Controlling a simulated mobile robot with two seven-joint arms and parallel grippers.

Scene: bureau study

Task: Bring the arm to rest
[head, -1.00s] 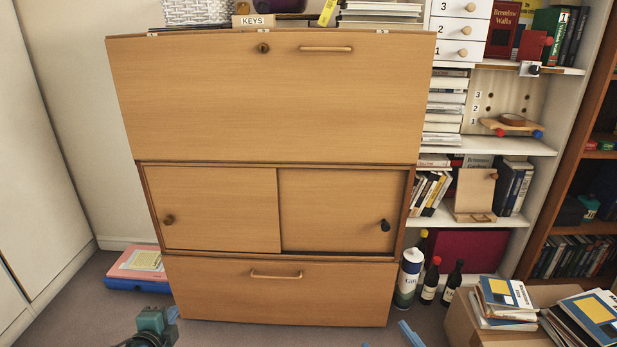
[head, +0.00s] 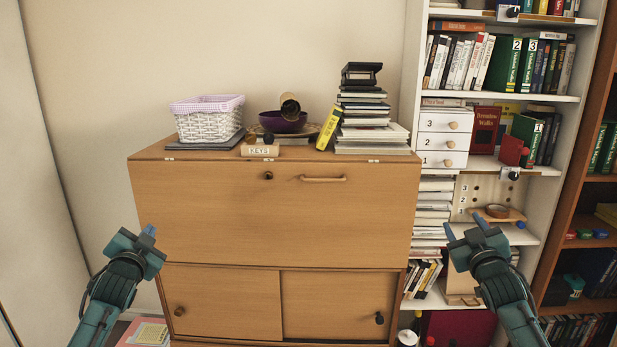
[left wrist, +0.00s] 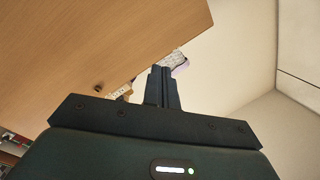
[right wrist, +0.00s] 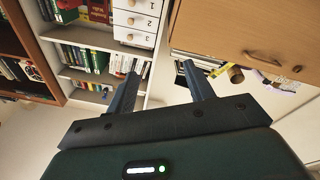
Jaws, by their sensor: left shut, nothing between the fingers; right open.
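My left gripper (head: 147,236) is raised in front of the left side of the wooden bureau (head: 290,220). It is shut and empty; its fingers lie together in the left wrist view (left wrist: 162,88). Neither gripper appears to touch anything. The bureau's fall front and its two lower doors look closed. The bottom drawer is out of the head view.
On the bureau top are a white basket (head: 207,122), a KEYS box (head: 260,150), a purple bowl (head: 283,122) and a stack of books (head: 372,130). A white bookcase (head: 483,97) stands at the right, with small numbered drawers (head: 441,142). A pink item (head: 146,332) lies on the floor.

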